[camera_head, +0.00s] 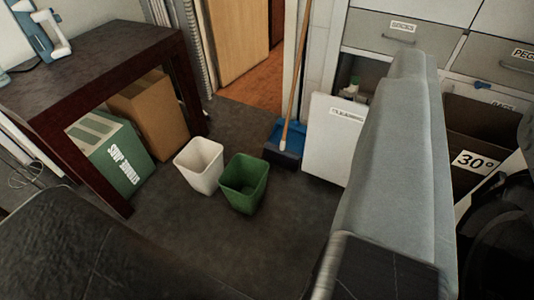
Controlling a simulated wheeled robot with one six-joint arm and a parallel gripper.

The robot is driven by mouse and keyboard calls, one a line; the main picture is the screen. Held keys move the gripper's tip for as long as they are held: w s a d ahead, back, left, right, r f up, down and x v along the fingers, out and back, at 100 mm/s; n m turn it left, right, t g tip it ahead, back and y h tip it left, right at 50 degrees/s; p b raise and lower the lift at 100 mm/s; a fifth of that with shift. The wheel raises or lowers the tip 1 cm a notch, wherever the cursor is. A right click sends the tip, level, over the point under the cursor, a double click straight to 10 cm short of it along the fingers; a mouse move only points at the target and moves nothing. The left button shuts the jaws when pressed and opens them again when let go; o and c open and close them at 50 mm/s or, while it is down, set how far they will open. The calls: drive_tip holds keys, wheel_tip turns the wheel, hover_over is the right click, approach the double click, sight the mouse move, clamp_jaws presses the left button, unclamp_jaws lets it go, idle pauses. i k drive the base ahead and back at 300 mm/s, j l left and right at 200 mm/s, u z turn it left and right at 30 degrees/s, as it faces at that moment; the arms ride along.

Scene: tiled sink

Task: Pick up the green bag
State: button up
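A green boxy item (111,153) with white lettering and pale stripes on its top stands on the floor under the dark table at left. It may be the green bag, but I cannot tell whether it is a bag or a box. A green open bin (244,183) stands on the floor near the middle. No other green bag shows. My gripper is not in view, so its distance from these things is not shown.
A dark wooden table (95,55) stands over the green item and a brown cardboard box (149,113). A white bin (199,165) touches or nearly touches the green bin. A grey ironing board (395,165) blocks the right. A broom and blue dustpan (284,145) stand behind. Grey floor (170,220) is clear.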

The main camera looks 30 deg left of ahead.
sight(243, 182)
drive_tip(key=k+l+u, duration=0.1)
drive_tip(key=u, duration=0.8)
drive_tip(key=i+l+z, duration=0.35)
drive_tip(key=z, duration=0.15)
drive_tip(key=i+l+z, duration=0.15)
drive_tip(key=i+z, duration=0.35)
drive_tip(key=k+j+u, duration=0.2)
drive_tip(key=u, duration=0.15)
drive_tip(key=k+j+u, duration=0.4)
drive_tip(key=k+u, duration=0.25)
drive_tip(key=k, duration=0.15)
